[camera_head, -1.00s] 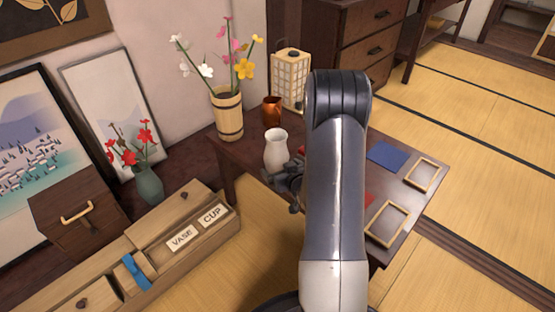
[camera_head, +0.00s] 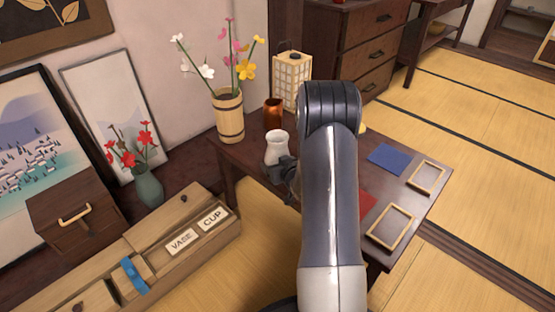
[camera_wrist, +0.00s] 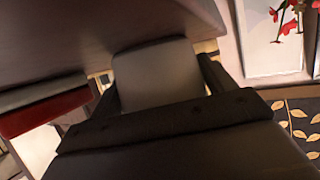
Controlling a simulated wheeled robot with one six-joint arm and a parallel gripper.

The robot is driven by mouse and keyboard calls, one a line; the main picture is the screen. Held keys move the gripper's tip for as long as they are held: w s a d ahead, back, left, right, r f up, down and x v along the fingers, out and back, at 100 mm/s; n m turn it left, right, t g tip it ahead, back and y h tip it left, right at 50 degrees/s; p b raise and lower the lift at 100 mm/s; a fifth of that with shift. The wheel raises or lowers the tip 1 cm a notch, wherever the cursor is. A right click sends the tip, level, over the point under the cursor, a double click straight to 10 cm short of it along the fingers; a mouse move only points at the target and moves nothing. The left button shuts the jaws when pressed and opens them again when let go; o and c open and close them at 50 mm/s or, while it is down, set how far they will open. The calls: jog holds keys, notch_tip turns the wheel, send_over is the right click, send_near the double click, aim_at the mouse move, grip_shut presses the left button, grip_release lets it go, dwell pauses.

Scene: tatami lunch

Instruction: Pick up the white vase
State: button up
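The white vase (camera_head: 277,147) stands upright near the left edge of the low dark table (camera_head: 323,160). My gripper (camera_head: 284,172) is at the vase's lower part and hides its base in the head view. In the wrist view the vase (camera_wrist: 157,72) appears as a shaded grey body between the two fingers of my gripper (camera_wrist: 160,85). The fingers lie close along both its sides. I cannot tell whether they press on it.
A copper cup (camera_head: 273,113), a wooden flower holder (camera_head: 229,117) and a paper lantern (camera_head: 292,80) stand close behind the vase. A blue square (camera_head: 387,158) and wooden frames (camera_head: 390,226) lie on the table's right. A labelled wooden box (camera_head: 196,233) sits at front left.

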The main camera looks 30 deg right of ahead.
jog(key=shift+r, duration=0.1)
jog(key=c, duration=1)
